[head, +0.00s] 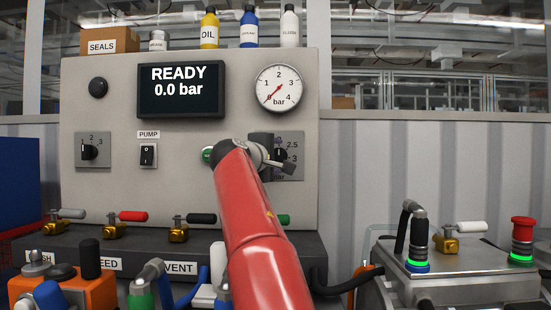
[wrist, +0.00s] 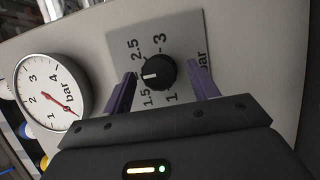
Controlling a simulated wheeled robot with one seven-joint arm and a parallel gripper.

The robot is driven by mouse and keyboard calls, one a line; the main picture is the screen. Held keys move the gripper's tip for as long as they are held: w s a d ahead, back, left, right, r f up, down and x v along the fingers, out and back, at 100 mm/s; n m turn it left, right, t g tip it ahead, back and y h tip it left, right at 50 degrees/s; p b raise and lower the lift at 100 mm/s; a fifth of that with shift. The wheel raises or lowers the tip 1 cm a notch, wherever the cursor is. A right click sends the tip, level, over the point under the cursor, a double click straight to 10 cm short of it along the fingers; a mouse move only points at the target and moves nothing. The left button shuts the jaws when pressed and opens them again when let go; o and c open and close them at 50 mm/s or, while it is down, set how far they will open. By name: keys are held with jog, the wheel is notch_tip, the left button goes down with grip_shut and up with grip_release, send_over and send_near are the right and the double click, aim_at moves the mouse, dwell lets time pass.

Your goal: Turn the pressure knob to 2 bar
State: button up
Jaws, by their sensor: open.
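The pressure knob (wrist: 158,73) is black and round with a white pointer mark, on a grey scale plate (wrist: 187,30) in the wrist view. The mark points left in that view, between the 1.5 and 2.5 labels. The spot between those labels is partly behind a finger. My gripper (wrist: 161,70) is open, its two purple fingers on either side of the knob; I cannot tell whether they touch it. In the head view my gripper (head: 270,155) covers much of the plate (head: 297,167). The gauge (head: 279,88) needle is at 0. The display (head: 181,90) reads READY, 0.0 bar.
A pump switch (head: 148,155) and another selector knob (head: 89,152) are left of my arm. A green button (head: 208,154) is close beside my gripper. Valves with coloured handles line the ledge below. A metal box (head: 455,285) with a red button (head: 522,230) stands right.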

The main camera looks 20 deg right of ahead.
jog(key=b+v, duration=0.2)
jog(key=v, duration=0.5)
jog(key=shift+s+a+b, duration=0.25)
jog(key=shift+b, duration=0.1)
